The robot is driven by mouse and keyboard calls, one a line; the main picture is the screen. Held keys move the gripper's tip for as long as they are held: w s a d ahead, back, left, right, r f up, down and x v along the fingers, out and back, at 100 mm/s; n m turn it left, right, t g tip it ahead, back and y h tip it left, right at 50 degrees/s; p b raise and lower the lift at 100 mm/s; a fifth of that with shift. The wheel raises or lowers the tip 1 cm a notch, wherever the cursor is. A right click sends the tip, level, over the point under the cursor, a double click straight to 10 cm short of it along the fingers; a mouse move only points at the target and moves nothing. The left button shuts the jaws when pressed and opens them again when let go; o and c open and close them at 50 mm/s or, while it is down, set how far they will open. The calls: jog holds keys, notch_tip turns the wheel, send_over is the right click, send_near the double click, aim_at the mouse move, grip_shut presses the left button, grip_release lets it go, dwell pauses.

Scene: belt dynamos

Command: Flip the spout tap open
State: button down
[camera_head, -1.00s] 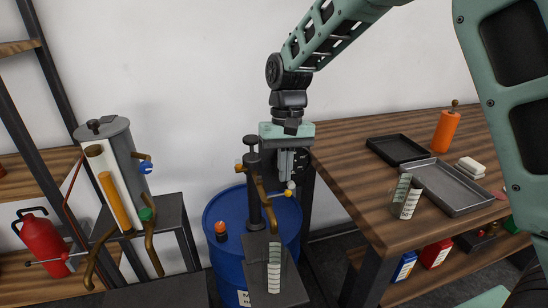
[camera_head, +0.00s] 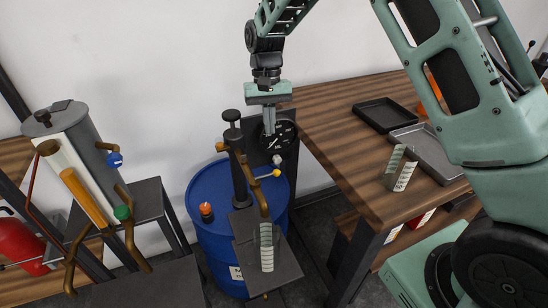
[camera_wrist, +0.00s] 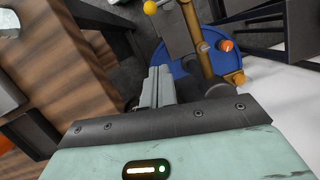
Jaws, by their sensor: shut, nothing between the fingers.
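A brass spout (camera_head: 261,195) comes off a dark hand pump (camera_head: 238,165) on the blue drum (camera_head: 203,190). Its tap lever ends in a yellow ball (camera_head: 276,172) and points out to the right of the spout. My gripper (camera_head: 269,128) is shut and empty, above and apart from the ball. In the wrist view my closed fingers (camera_wrist: 156,88) show, with the yellow ball (camera_wrist: 150,7) near the top edge and the spout (camera_wrist: 192,30) to the right. A graduated clear beaker (camera_head: 267,250) stands under the spout on a dark stand.
A wooden workbench (camera_head: 335,125) stands to the right with a second beaker (camera_head: 397,170) and two trays. A round black dial (camera_head: 283,137) is just behind my gripper. A grey tank (camera_head: 80,135) with green and blue handles stands left.

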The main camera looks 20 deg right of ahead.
aim_at(267, 176)
jog(key=s+a+f+p, duration=0.1)
jog(key=s+f+p, duration=0.1)
jog(key=s+f, duration=0.4)
jog(key=shift+f+p, duration=0.35)
jog(key=shift+f, duration=0.2)
